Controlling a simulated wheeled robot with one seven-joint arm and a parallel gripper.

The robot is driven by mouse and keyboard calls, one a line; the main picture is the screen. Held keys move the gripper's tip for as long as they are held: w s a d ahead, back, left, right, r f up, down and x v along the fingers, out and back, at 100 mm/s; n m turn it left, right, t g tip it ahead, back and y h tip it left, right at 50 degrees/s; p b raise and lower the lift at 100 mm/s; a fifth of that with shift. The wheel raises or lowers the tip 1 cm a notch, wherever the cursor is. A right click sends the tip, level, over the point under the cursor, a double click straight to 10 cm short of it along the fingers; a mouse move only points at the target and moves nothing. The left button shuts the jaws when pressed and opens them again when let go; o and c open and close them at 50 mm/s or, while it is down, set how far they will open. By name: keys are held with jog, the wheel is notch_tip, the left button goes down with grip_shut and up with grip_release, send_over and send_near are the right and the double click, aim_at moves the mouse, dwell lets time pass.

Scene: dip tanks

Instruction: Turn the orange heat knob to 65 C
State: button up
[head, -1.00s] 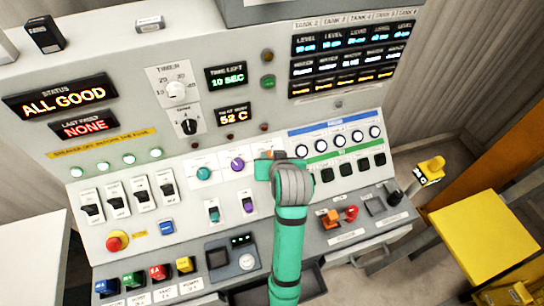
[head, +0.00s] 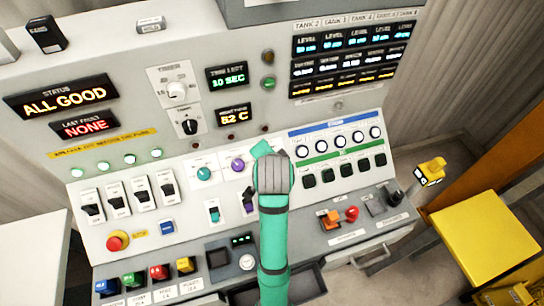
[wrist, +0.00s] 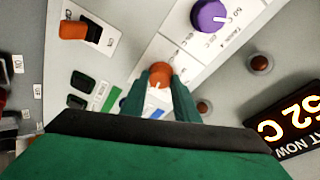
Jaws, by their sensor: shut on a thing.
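The orange heat knob (wrist: 159,76) shows in the wrist view between the two green fingers of my gripper (wrist: 160,84), which is shut on it. A small white mark shows on the knob face; the scale around it is too small and covered to read. In the head view my arm and wrist hide the knob. The heat display (head: 233,116) reads 52 C in the head view and also shows upside down in the wrist view (wrist: 290,120).
A purple knob (head: 238,165) and a teal knob (head: 204,173) sit left of my wrist on the panel. Rows of round white-faced buttons (head: 340,140) and dark square buttons (head: 345,170) lie to the right. An orange rocker switch (wrist: 80,31) shows in the wrist view.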

jog(key=shift+f+m+g, duration=0.1)
jog(key=shift+m+g, duration=0.2)
jog(key=shift+m, duration=0.7)
jog(key=o, duration=1.1)
jog(key=shift+c, duration=0.2)
